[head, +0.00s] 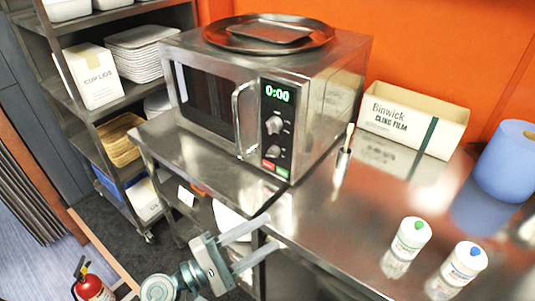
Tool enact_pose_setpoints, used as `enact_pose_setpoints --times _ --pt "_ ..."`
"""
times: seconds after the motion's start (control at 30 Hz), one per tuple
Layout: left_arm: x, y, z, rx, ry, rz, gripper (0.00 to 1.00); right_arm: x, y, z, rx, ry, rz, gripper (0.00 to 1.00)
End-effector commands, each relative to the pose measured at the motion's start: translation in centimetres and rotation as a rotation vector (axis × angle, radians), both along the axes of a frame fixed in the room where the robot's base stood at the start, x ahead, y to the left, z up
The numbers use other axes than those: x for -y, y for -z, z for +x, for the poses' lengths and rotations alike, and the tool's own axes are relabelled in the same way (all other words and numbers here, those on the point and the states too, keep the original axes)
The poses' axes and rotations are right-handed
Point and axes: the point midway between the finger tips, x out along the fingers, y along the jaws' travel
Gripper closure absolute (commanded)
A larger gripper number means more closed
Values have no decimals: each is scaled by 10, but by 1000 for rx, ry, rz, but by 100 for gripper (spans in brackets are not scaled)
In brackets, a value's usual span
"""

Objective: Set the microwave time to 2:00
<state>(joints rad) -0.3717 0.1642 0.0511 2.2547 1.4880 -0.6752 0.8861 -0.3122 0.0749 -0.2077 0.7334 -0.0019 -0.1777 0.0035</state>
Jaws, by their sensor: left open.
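The steel microwave (325,92) stands on the steel counter, with its door shut. Its green display (278,93) reads 0:00. Below the display are two round knobs, an upper knob (274,125) and a lower knob (273,152). A green button (283,172) and a red button (268,164) sit at the bottom of the panel. My left gripper (257,242) is open and empty, at the counter's front edge, below and apart from the microwave. My right gripper is out of view.
A cling film box (412,118), a blue roll (508,162) and two white shakers, one green-topped (411,238) and one blue-topped (464,262), stand on the counter. A brush (344,153) stands beside the microwave.

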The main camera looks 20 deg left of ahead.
Motion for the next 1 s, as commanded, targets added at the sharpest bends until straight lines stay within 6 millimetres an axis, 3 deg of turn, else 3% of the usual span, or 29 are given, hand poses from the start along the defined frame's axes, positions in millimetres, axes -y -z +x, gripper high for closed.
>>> enact_pose_setpoints --times 0.1,0.2,0.4,0.57,1.0 --pt "-33 -31 23 -62 -59 -306 51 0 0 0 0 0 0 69" --pt "-62 -48 39 -113 -94 -535 51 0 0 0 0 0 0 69" --pt "-100 -62 57 -181 -127 -817 51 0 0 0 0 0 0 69" --pt "-108 -64 60 -195 -132 -876 51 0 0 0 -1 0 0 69" --pt "-106 -66 62 -194 -130 -873 51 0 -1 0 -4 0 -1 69"
